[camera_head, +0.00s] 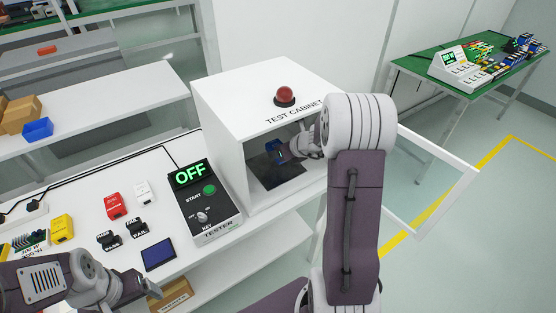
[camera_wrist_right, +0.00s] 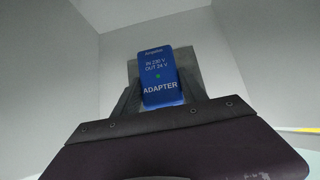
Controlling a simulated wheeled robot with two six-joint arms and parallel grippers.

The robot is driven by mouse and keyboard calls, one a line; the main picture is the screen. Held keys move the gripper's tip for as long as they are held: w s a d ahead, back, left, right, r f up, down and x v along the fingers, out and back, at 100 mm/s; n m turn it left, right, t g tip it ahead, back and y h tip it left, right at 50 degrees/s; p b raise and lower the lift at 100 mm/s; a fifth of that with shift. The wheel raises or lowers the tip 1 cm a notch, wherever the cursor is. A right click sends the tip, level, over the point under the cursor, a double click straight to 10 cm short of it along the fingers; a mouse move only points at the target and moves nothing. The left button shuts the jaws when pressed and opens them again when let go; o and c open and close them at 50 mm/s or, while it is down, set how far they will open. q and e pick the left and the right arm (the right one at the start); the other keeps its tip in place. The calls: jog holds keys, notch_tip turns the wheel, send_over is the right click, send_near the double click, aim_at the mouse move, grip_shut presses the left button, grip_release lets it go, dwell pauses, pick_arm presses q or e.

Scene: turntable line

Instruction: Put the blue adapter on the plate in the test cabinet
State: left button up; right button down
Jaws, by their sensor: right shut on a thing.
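The blue adapter (camera_head: 273,146) is inside the white test cabinet (camera_head: 222,133). It also shows in the right wrist view (camera_wrist_right: 158,72), label facing the camera. My right gripper (camera_head: 284,152) reaches in through the open front and is shut on the adapter, one finger on each side. The dark plate (camera_head: 277,176) lies on the cabinet floor below the adapter; its grey surface shows behind the adapter in the right wrist view (camera_wrist_right: 190,60). I cannot tell whether the adapter touches the plate. My left gripper (camera_head: 152,289) is low over the bench's front edge; its jaw opening is unclear.
The cabinet door (camera_head: 437,208) stands open to the right, near my right arm. The tester (camera_head: 208,203) beside the cabinet reads OFF. A red block (camera_head: 115,206), a yellow block (camera_head: 62,228) and a dark blue pad (camera_head: 159,254) lie on the bench (camera_head: 90,192).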

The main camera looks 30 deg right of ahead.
jog(key=shift+w+a+r, duration=0.1)
jog(key=shift+w+a, duration=0.05)
jog(key=shift+w, duration=0.8)
jog(key=shift+f+b, duration=0.45)
jog(key=shift+f, duration=0.75)
notch_tip(320, 180, down, 5)
jog(key=b, duration=0.3)
jog(key=shift+r, duration=0.1)
jog(key=shift+w, duration=0.2)
jog(key=shift+s+f, duration=0.1)
jog(key=shift+f, duration=0.1)
jog(key=c, duration=0.6)
grip_release()
